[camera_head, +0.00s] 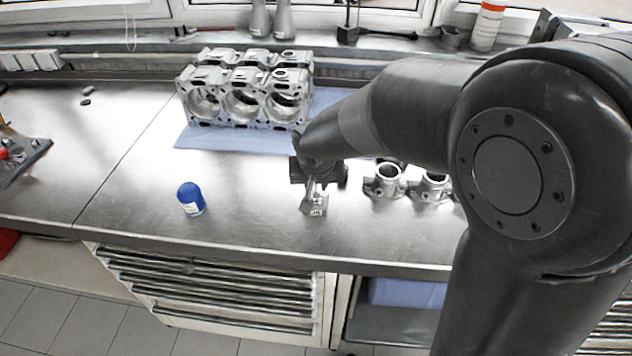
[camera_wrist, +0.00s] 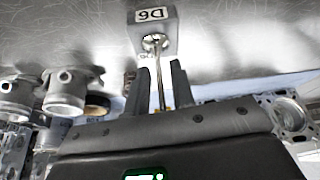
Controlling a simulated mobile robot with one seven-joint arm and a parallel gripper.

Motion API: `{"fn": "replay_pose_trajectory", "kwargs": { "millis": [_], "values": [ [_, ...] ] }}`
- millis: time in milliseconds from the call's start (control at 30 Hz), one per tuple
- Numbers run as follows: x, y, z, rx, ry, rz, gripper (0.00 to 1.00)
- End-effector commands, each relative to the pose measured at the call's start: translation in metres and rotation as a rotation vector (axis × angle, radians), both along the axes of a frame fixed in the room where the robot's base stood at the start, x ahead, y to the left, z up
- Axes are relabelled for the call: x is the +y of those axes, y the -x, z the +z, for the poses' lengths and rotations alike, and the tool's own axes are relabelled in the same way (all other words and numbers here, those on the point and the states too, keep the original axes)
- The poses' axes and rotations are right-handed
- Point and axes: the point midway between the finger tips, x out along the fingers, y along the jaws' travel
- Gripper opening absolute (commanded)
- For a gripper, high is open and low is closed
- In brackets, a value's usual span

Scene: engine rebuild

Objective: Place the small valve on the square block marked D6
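The square block (camera_head: 317,209) stands on the steel bench below my gripper (camera_head: 311,187). In the wrist view the block (camera_wrist: 156,22) shows an upside-down label "D6". The small valve (camera_wrist: 160,84) is a thin metal stem; its far end meets the block's top face, apparently upright on it. Whether it sits flush is hard to tell. The two dark fingers of my gripper (camera_wrist: 161,68) stand on either side of the stem, with a visible gap on both sides, so the gripper looks open around it. In the head view the valve is hard to separate from the fingers.
An engine block (camera_head: 245,95) rests on a blue mat (camera_head: 195,140) behind. Metal flanged parts (camera_head: 386,178) stand to the right of my gripper. A blue-capped bottle (camera_head: 190,199) stands to the left. The bench between bottle and block is clear; its front edge is close.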

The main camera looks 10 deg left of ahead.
Motion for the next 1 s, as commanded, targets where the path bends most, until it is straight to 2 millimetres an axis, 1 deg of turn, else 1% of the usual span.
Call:
{"fn": "replay_pose_trajectory", "kwargs": {
  "millis": [67, 300, 467, 567, 800, 1000],
  "values": [
    [0.000, 0.000, 0.000, 0.000, 0.000, 0.000, 0.28],
    [0.000, 0.000, 0.001, -0.001, 0.000, 0.000, 0.28],
    [0.000, 0.003, 0.013, -0.003, -0.002, -0.001, 0.28],
    [-0.002, 0.009, 0.028, -0.004, -0.003, -0.001, 0.28],
    [-0.004, 0.027, 0.072, -0.005, -0.003, -0.001, 0.28],
    [-0.006, 0.040, 0.102, -0.003, -0.002, -0.001, 0.28]
  ]
}}
